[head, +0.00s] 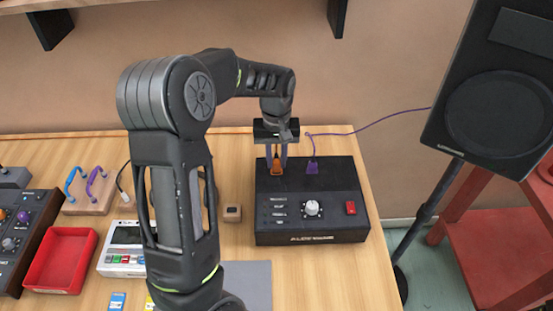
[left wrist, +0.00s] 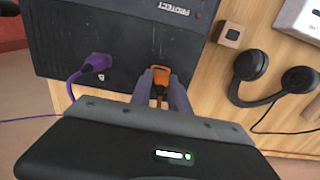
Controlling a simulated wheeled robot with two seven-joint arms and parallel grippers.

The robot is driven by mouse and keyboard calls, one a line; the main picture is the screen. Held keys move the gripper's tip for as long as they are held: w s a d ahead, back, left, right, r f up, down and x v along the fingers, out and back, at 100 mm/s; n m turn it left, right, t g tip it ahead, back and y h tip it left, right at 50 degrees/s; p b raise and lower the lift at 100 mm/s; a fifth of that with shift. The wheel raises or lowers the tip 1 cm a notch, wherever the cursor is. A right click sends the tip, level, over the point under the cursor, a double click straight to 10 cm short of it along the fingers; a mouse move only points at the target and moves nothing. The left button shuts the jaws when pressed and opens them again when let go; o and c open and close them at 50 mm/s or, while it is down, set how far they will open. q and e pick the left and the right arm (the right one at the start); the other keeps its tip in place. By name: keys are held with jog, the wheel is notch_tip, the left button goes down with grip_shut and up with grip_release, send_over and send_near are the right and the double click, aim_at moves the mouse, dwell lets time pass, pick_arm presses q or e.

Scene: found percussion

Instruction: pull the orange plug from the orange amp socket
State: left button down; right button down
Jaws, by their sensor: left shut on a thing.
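The black amp (head: 335,215) stands at the right of the wooden table, with a white knob and a red switch on its top. The orange plug (head: 277,167) is at the back left of the amp's top; it also shows in the left wrist view (left wrist: 160,73). My left gripper (head: 277,158) points down from above and is shut on the orange plug, one finger on each side. The orange socket is hidden under the plug, so I cannot tell how deep the plug sits. My right gripper is not in view.
A purple plug (head: 312,167) stands in the amp just right of my left gripper, its cable running to the black speaker (head: 490,100). A small wooden block (head: 232,213) lies left of the amp. Black headphones (left wrist: 265,80) lie nearby. A red tray (head: 60,258) is far left.

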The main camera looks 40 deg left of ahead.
aim_at(276, 157)
pick_arm(q)
jog(key=shift+r, duration=0.35)
jog(key=shift+r+p, duration=1.2)
jog(key=shift+r, duration=0.2)
jog(key=shift+f, duration=0.1)
